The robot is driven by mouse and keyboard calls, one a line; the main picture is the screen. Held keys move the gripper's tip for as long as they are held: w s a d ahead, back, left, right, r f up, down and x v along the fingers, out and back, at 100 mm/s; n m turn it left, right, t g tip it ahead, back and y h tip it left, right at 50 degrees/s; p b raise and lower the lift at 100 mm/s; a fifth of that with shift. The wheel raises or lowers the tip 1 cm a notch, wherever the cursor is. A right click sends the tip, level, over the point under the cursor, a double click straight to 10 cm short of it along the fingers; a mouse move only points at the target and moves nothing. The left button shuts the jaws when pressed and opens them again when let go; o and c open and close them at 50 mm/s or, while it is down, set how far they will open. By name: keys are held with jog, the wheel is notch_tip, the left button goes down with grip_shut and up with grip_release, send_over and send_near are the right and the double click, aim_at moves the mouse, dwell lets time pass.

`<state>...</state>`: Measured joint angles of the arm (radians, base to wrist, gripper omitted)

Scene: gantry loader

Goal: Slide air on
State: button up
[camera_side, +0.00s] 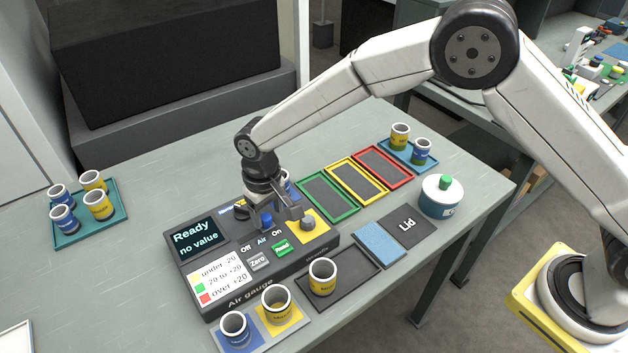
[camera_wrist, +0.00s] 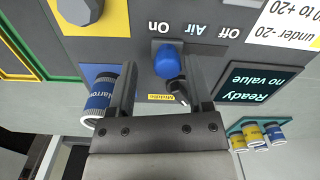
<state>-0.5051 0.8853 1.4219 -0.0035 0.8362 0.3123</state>
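The blue air slider knob (camera_wrist: 168,62) stands on the dark air gauge (camera_side: 246,289). In the wrist view it is beside the word On, away from Off. It also shows in the side view (camera_side: 267,221). My gripper (camera_wrist: 160,72) is open, with its fingers on either side of the knob. The left finger is apart from it; the right fingertip is close, and I cannot tell if it touches. The display (camera_side: 194,238) reads "Ready" and "no value". A small dark lever (camera_wrist: 180,92) shows by the right finger.
A blue-banded cup (camera_wrist: 101,93) stands close beside my left finger. A grey knob on a yellow pad (camera_side: 307,223) is nearby on the gauge. Cups stand in front (camera_side: 322,277) and on a teal tray (camera_side: 122,215) at left. Coloured trays (camera_side: 335,216) and a lidded pot (camera_side: 441,197) are right.

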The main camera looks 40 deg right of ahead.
aim_at(268, 215)
jog(key=shift+a+r, duration=0.1)
jog(key=shift+a, duration=0.05)
jog(key=shift+r, duration=3.8)
jog(key=s+d+r+m+t, duration=0.1)
jog(key=s+d, duration=0.2)
jog(key=d, duration=0.5)
jog(key=s+d+r, duration=0.1)
jog(key=s+d, duration=0.3)
jog(key=d, duration=0.4)
jog(key=s+d+f+m+t, duration=0.1)
jog(key=s+d, duration=0.9)
jog(key=s, duration=0.2)
jog(key=shift+f+t, duration=0.3)
jog(key=shift+f, duration=0.05)
jog(key=shift+w+d, duration=0.1)
jog(key=shift+c, duration=0.3)
